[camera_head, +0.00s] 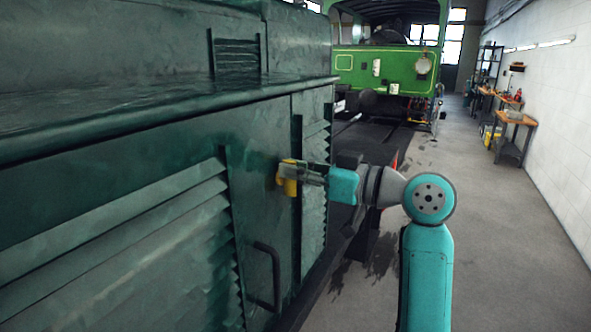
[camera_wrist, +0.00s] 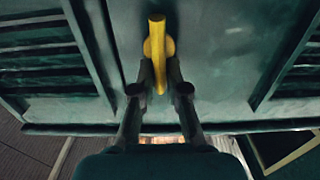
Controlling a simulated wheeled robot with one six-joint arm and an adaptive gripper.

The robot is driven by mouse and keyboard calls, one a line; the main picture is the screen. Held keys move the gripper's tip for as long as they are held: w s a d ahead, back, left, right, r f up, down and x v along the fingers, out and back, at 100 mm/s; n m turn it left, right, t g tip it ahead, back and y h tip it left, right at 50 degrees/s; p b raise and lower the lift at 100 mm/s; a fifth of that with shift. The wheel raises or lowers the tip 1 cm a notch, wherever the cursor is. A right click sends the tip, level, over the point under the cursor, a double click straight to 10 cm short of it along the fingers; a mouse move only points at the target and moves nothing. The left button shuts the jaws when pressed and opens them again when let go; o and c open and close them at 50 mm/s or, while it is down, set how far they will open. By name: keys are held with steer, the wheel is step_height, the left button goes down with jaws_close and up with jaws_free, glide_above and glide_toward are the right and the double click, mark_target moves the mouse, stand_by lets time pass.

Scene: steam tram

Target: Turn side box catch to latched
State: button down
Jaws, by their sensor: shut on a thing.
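The side box catch is a yellow handle on a round yellow base, set on the dark green side panel (camera_head: 258,215). In the head view the catch (camera_head: 287,178) shows just beyond my fingertips. In the wrist view the catch (camera_wrist: 157,50) is at upper middle, its bar lying along the picture's vertical. My gripper (camera_wrist: 160,75) has its two fingers closed on either side of the lower part of the bar. In the head view my gripper (camera_head: 300,172) reaches the panel from the right. The fingers hide part of the catch there.
A dark bar handle (camera_head: 268,275) stands out from the panel below the catch. Louvres (camera_head: 150,250) flank the panel. A green tram (camera_head: 390,70) stands behind. Workbenches (camera_head: 515,120) line the right wall. The floor (camera_head: 490,240) to the right is clear.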

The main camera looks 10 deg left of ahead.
steer(key=shift+n, duration=0.3)
steer(key=n, duration=0.3)
steer(key=shift+s+a+f+n, duration=0.1)
steer(key=shift+s+a+n, duration=0.05)
steer(key=shift+s+n, duration=0.2)
steer(key=n, duration=0.4)
steer(key=shift+s+a+f+n, duration=0.1)
steer(key=shift+s+f+n, duration=0.1)
steer(key=shift+s+n, duration=0.1)
steer(key=n, duration=0.4)
steer(key=shift+s+f, duration=0.2)
steer(key=shift+f, duration=0.15)
steer(key=n, duration=0.5)
steer(key=shift+s+a+f, duration=0.1)
steer(key=shift+f, duration=0.25)
steer(key=c, duration=1.2)
jaws_free()
